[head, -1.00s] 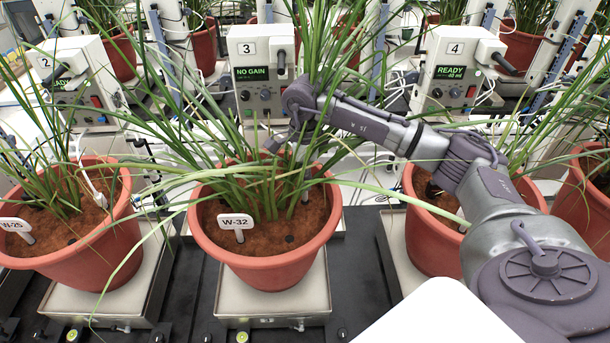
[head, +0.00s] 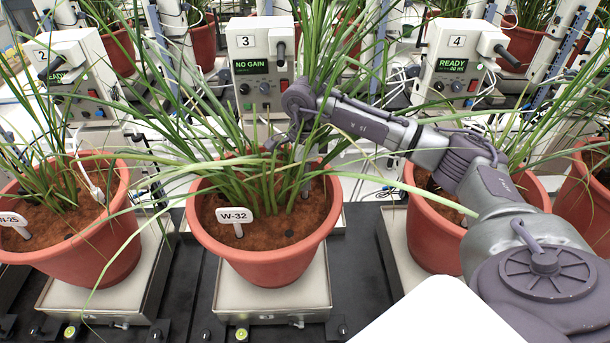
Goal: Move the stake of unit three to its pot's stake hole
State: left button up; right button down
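Unit three's pot (head: 262,262) is a terracotta pot of brown soil with a grassy plant, standing on a pale scale plate (head: 272,300). A white tag marked W-32 (head: 235,215) stands at the soil's front left. A small dark hole (head: 289,233) shows in the soil at the front. A slim grey upright piece (head: 306,188) shows among the stems at right; I cannot tell whether it is the stake or a finger. My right gripper (head: 285,143) reaches down behind the leaves at the pot's back. Leaves hide its fingertips and any grip. My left gripper is out of view.
The unit 3 box (head: 262,75) behind the pot reads NO GAIN. The unit 4 box (head: 459,68) reads READY. Potted plants stand close on both sides, the left one (head: 70,245) with a white cabled probe (head: 92,183). Long leaves cross around my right arm.

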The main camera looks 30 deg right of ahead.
jog(key=shift+f+b, duration=0.95)
jog(key=shift+f, duration=0.35)
jog(key=c, duration=0.9)
grip_release()
jog(key=shift+r, duration=0.1)
jog(key=shift+r+p, duration=4.1)
jog(key=shift+r, duration=2.35)
